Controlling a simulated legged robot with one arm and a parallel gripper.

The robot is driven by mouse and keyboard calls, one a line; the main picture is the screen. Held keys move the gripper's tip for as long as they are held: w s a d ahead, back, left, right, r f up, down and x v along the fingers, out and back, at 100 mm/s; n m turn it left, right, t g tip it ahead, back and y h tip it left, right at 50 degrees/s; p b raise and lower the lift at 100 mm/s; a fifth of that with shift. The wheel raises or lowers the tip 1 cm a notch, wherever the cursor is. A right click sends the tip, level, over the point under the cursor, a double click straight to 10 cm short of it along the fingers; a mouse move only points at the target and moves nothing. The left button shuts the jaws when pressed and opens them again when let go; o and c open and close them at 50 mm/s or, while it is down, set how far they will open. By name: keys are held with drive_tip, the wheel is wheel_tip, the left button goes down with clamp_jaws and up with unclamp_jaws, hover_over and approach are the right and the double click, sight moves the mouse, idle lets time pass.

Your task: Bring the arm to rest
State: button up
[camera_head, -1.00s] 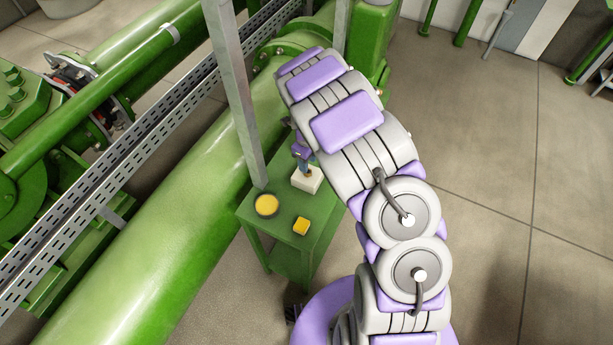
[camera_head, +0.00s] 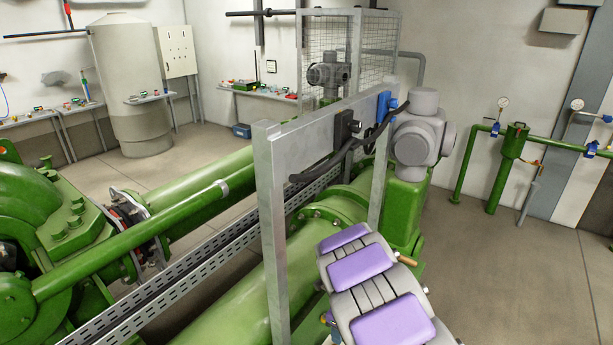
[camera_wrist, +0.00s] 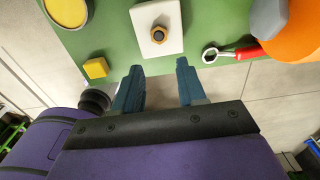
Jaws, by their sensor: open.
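My gripper (camera_wrist: 159,67) is open and empty in the wrist view, its two blue-grey fingers apart. The fingers do not surround the nut. In the head view my purple and grey arm (camera_head: 378,290) reaches up from the bottom edge, and the gripper cannot be made out clearly there.
On the table are a yellow cube (camera_wrist: 95,68), a yellow disc (camera_wrist: 66,10), a red-handled wrench (camera_wrist: 235,52) and a partly seen orange object (camera_wrist: 292,38). A grey metal frame (camera_head: 268,200) and green pipe (camera_head: 232,310) stand close to my arm. Open floor (camera_head: 510,270) lies right.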

drive_tip(key=s+d+r+n+b, duration=0.1)
drive_tip(key=s+d+r+n, duration=0.3)
drive_tip(key=s+r+n, duration=1.15)
drive_tip(key=s+n, duration=0.1)
drive_tip(key=s, duration=0.4)
drive_tip(key=s+r+n+g, duration=0.1)
drive_tip(key=s+r+n, duration=0.2)
drive_tip(key=s, duration=0.5)
drive_tip(key=s+r+n+b, duration=0.1)
drive_tip(key=s+r+n, duration=0.1)
drive_tip(key=s+n, duration=0.3)
drive_tip(key=s, duration=0.4)
drive_tip(key=shift+a+r+n+g, duration=0.25)
drive_tip(key=shift+r+n+g, duration=0.05)
drive_tip(key=shift+r+n, duration=0.1)
drive_tip(key=shift+o, duration=0.4)
